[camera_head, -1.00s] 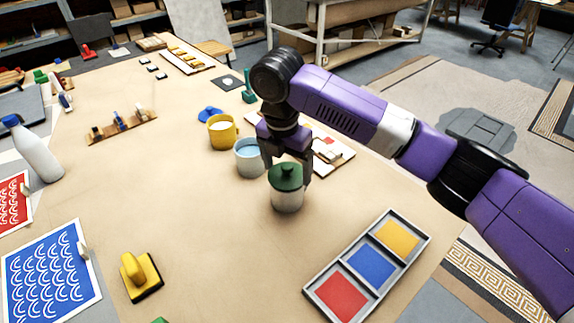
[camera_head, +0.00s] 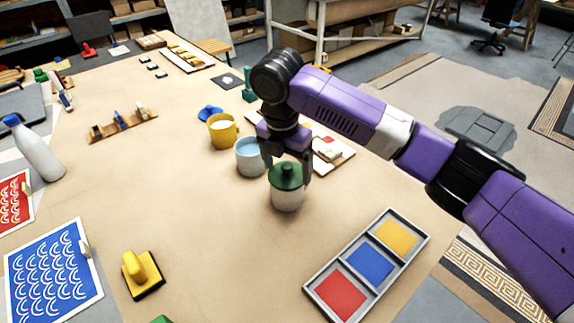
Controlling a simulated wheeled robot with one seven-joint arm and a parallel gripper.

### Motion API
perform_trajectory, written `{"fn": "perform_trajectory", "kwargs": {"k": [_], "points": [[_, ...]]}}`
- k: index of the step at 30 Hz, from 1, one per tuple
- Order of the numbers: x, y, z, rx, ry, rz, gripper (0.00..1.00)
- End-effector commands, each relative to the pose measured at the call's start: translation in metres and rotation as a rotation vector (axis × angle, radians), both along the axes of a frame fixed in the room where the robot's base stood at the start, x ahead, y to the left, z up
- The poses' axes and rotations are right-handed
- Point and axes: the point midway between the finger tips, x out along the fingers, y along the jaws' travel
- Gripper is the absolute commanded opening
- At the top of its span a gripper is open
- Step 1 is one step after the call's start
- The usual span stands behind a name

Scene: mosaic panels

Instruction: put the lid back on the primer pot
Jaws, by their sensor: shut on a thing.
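The green lid (camera_head: 287,175) with its round knob is at the top of the pale pot (camera_head: 287,200), near the middle of the table. It looks level and covers the pot's mouth from this view; I cannot tell whether it is fully seated. My gripper (camera_head: 289,172) reaches down from behind, its fingers on either side of the lid, shut on it. The far side of the lid and the pot's rim are hidden.
A light blue pot (camera_head: 250,158) and a yellow pot (camera_head: 222,132) stand open behind to the left. A blue lid (camera_head: 210,113) lies near the yellow one. A tray of colour squares (camera_head: 405,262) lies front right.

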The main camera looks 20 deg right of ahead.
Motion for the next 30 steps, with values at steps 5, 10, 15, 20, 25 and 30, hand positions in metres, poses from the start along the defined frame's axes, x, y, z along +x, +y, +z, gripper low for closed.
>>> {"fn": "perform_trajectory", "kwargs": {"k": [5,10,15,20,25,30], "points": [[0.000,0.000,0.000,0.000,0.000,0.000,0.47],[0.000,0.000,0.000,0.000,0.000,0.000,0.95],[0.000,0.000,0.000,0.000,0.000,0.000,1.00],[0.000,0.000,0.000,0.000,0.000,0.000,1.00],[0.000,0.000,0.003,0.000,0.000,0.000,1.00],[0.000,0.000,0.012,0.001,-0.001,0.000,1.00]]}}
